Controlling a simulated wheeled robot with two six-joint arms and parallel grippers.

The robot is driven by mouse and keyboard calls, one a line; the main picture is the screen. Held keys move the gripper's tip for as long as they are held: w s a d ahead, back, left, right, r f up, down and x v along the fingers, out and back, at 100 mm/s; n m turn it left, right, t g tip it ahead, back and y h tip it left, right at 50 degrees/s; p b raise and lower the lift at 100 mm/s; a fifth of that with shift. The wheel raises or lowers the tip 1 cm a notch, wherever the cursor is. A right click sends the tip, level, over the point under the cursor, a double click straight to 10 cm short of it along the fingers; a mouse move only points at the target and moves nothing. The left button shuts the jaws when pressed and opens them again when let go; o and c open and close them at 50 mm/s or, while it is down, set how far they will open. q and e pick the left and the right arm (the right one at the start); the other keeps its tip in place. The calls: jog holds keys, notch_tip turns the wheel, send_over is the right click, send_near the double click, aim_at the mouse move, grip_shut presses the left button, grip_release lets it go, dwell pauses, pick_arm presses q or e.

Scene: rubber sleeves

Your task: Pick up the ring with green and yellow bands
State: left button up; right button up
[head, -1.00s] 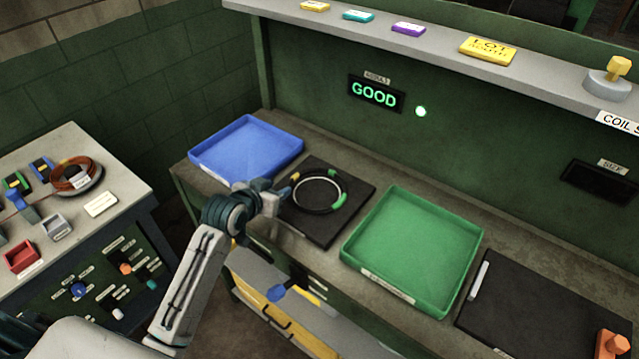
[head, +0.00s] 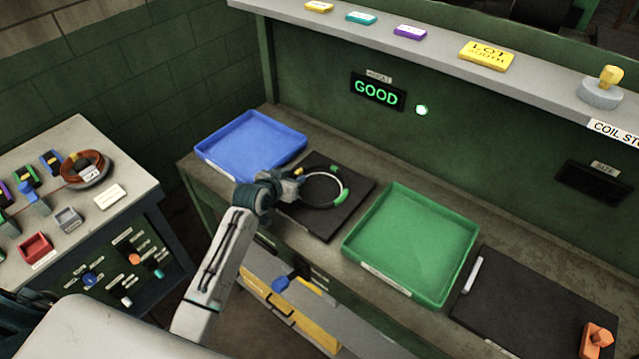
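The ring (head: 347,182) lies on a black mat (head: 326,226) between the blue and green trays. It is dark with pale stretches. A green band (head: 341,196) shows at its right side and a yellow band (head: 307,170) at its upper left. My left gripper (head: 297,180) is at the ring's left side and hides part of it. Its fingers are too small and too covered to tell whether they are open or shut on the ring. My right gripper is not in view.
A blue tray (head: 203,148) stands left of the mat and a green tray (head: 357,253) right of it, both empty. A lit sign (head: 377,92) reads GOOD. Another dark mat (head: 540,300) lies at the right. A side table (head: 130,178) holds coils and small boxes.

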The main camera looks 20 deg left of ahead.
pick_arm(q)
grip_shut()
